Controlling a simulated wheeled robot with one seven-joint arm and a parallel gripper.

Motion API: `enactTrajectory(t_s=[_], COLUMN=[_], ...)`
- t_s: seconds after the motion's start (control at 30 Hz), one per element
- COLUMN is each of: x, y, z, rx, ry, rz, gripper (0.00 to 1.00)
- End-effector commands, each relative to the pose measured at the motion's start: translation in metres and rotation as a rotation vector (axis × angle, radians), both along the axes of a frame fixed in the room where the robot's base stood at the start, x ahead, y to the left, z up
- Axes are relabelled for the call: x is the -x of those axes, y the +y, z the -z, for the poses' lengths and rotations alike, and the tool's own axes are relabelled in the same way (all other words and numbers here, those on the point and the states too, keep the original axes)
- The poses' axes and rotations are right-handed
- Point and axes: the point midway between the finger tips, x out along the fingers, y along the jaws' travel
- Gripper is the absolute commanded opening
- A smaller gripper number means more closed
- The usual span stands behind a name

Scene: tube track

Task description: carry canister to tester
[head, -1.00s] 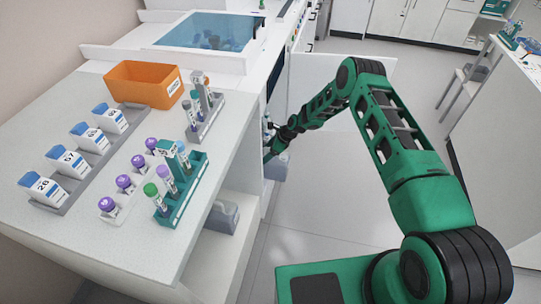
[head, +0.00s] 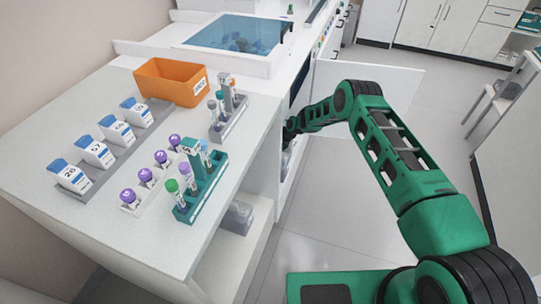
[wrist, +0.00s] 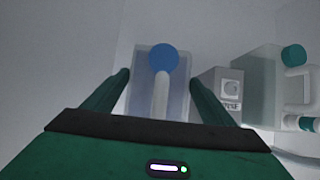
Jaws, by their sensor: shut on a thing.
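In the wrist view a pale, bluish translucent container (wrist: 142,99) with a blue round top (wrist: 163,58) and a white stem lies between the two green fingers of my gripper (wrist: 160,78). The gripper is shut on it. I cannot tell for sure whether it is the canister. In the head view my gripper (head: 288,132) is at the opening in the bench's right side, mostly hidden by the bench edge and my wrist. I cannot identify the tester in either view.
In the wrist view a grey labelled box (wrist: 222,92) and a white jug (wrist: 300,92) with a teal cap stand right of the held container. In the head view an open white door (head: 400,85) stands behind my arm. Tube racks (head: 205,185) and an orange bin (head: 165,85) occupy the bench.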

Motion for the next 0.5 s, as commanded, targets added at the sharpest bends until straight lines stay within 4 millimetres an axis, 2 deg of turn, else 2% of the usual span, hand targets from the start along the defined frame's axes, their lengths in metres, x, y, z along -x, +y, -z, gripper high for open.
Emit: enactTrajectory(t_s=[0.03,0.5], x=[-0.004,-0.018], y=[0.008,0.046], z=[-0.004,0.000], rx=[-0.005,-0.006], ry=[-0.008,-0.007], rz=[-0.003,-0.003], gripper=[0.24,0.24])
